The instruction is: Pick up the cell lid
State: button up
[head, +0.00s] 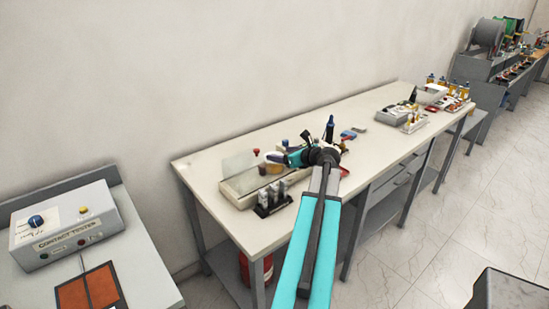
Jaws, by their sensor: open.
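My arm reaches over the long light-topped table (375,142). My gripper (268,157) is small in the head view, at the table's left part, and points left. It is open. Close by it are a small red-topped piece (256,152) and an amber round piece (274,168), at a pale box (238,185) with a raised translucent panel (239,162) behind it. I cannot tell which of these is the cell lid, or whether the gripper touches any of them. My wrist hides part of the table behind it.
A black rack with white-topped vials (272,200) stands at the table's front edge, before the box. A dark blue bottle (330,128) stands behind my wrist. Trays with small parts (408,121) are further right. A contact tester (68,230) is at lower left.

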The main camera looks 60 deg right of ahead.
aim_at(274, 153)
jog(key=p+x, duration=0.1)
jog(key=x, duration=0.3)
jog(key=shift+w, duration=0.15)
jog(key=shift+w+d+f+p, duration=0.2)
jog(key=shift+w+f+p, duration=0.1)
jog(key=shift+w, duration=0.2)
jog(key=shift+s+a+f, duration=0.1)
jog(key=shift+a, duration=0.05)
grip_shut()
